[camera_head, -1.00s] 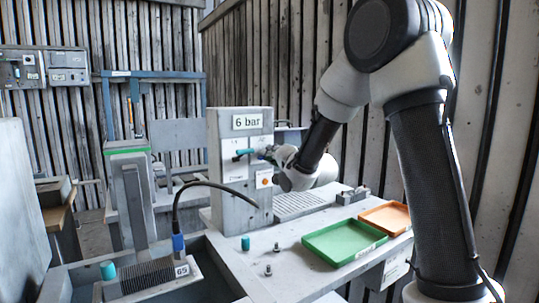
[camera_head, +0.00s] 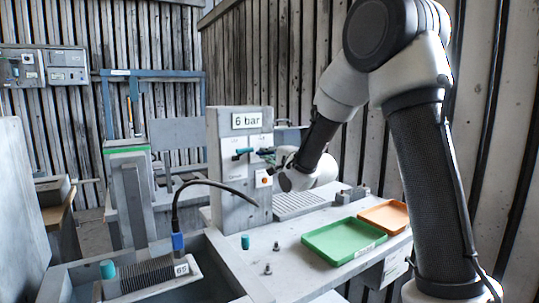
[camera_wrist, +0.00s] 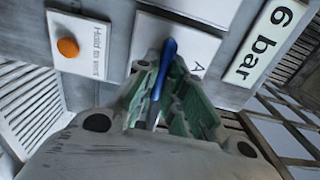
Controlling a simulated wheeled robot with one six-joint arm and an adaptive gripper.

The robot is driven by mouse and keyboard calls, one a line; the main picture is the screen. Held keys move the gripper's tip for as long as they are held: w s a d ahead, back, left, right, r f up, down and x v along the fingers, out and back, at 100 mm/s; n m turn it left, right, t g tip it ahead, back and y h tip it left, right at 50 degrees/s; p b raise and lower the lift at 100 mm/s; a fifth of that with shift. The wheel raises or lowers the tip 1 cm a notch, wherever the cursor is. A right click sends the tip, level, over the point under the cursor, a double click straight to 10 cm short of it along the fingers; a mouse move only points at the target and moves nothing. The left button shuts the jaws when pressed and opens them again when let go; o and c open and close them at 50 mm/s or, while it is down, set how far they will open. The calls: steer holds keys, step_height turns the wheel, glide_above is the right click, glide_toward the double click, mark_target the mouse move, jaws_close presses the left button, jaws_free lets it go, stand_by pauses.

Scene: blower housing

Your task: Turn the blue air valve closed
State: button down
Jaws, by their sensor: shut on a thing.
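The blue air valve handle (camera_wrist: 164,66) shows in the wrist view, in front of a white plate marked "A". It stands lengthwise between the green-padded fingers of my gripper (camera_wrist: 163,90), which is shut on it. In the head view my gripper (camera_head: 270,156) is at the right part of the grey panel (camera_head: 225,190) marked "6 bar". The blue handle is hard to make out there behind the fingers. A teal handle (camera_head: 242,154) sticks out of the panel just left of my gripper.
An orange button (camera_wrist: 68,47) on a white plate sits beside the valve, close to my fingers. A green tray (camera_head: 345,241) and an orange tray (camera_head: 385,217) lie on the bench at the right. A black hose (camera_head: 190,185) arches in front of the panel.

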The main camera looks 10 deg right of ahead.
stand_by(0.3)
steer(key=c, duration=1.5)
jaws_free()
steer(key=v, duration=0.7)
steer(key=shift+s, duration=0.25)
steer(key=shift+d, duration=0.1)
